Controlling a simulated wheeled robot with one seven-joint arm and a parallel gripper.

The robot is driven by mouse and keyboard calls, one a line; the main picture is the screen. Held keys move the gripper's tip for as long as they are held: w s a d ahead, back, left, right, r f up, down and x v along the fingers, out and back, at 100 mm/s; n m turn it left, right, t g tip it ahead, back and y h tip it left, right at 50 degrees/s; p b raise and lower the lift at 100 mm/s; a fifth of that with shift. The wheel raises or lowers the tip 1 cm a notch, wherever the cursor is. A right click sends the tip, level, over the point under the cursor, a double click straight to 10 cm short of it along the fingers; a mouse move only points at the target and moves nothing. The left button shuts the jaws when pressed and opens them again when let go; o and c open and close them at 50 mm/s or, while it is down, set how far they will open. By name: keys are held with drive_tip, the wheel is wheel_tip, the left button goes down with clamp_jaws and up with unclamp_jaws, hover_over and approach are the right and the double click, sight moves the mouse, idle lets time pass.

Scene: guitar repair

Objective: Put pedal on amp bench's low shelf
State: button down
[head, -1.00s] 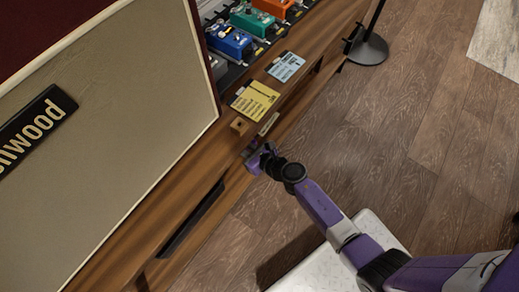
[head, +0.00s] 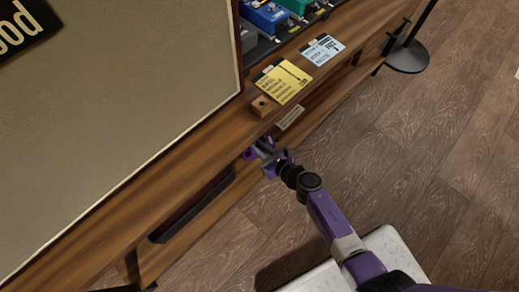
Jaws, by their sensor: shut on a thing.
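The amp bench (head: 170,165) is a long wooden bench running diagonally across the head view. Its low shelf (head: 215,210) shows below the top's front edge. My gripper (head: 257,150) is at the bench's front, just under the top's edge and at the opening above the low shelf. It is shut on the pedal, which is mostly hidden by the jaws and the bench edge. I cannot tell whether the pedal touches the shelf.
A large amp (head: 130,110) stands on the bench top. Several pedals sit on a board, including a blue one (head: 266,17). Yellow (head: 283,80) and light blue (head: 322,49) cards lie near the edge. A dark object (head: 192,207) occupies the low shelf's left part.

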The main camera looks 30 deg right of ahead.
drive_tip(key=shift+r, duration=0.1)
drive_tip(key=c, duration=1.4)
unclamp_jaws()
drive_tip(key=shift+f, duration=0.2)
drive_tip(key=shift+o, duration=0.2)
